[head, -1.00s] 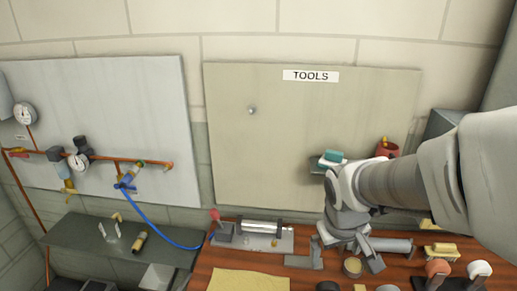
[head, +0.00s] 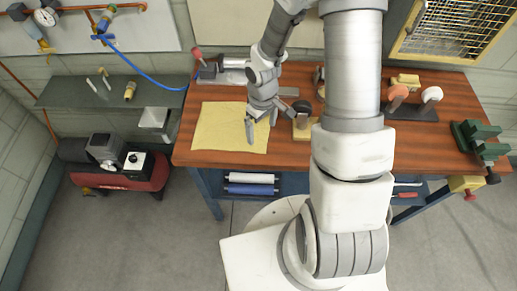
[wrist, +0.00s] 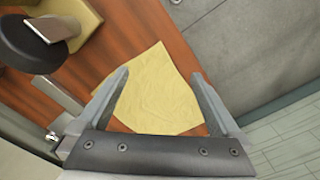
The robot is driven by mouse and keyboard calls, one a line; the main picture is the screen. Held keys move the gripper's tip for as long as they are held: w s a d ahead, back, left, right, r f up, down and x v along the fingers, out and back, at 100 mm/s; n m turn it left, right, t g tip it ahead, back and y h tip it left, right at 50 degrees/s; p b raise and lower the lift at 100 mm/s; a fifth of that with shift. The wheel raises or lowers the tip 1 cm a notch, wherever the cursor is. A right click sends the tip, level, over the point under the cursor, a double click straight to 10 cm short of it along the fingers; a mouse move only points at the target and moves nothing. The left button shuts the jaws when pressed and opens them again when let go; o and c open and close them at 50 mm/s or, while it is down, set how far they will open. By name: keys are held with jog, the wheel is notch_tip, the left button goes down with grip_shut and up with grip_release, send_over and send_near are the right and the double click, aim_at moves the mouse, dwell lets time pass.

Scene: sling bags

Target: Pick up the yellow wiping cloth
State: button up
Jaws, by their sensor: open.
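The yellow wiping cloth (head: 218,127) lies flat on the left part of the wooden workbench, near its front left corner. It also shows in the wrist view (wrist: 158,92), spread out between and beyond the fingers. My gripper (head: 261,131) is over the right part of the cloth in the head view, with its fingers apart and pointing down. In the wrist view my gripper (wrist: 160,88) is open and empty. The cloth appears to be below the fingertips, but the exact gap cannot be told.
The workbench (head: 185,151) holds a vise-like fixture (head: 228,72) behind the cloth, a wooden block (head: 303,130) to its right, and a green vise (head: 480,140) at the far right. A compressor (head: 125,165) stands on the floor at left. Rolls (head: 250,184) sit under the bench.

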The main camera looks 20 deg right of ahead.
aim_at(262, 150)
notch_tip(262, 150, down, 10)
jog(key=b, duration=0.8)
jog(key=shift+c, duration=0.3)
grip_shut()
dwell(0.7)
dwell(0.3)
notch_tip(262, 150, up, 12)
jog(key=p, duration=0.9)
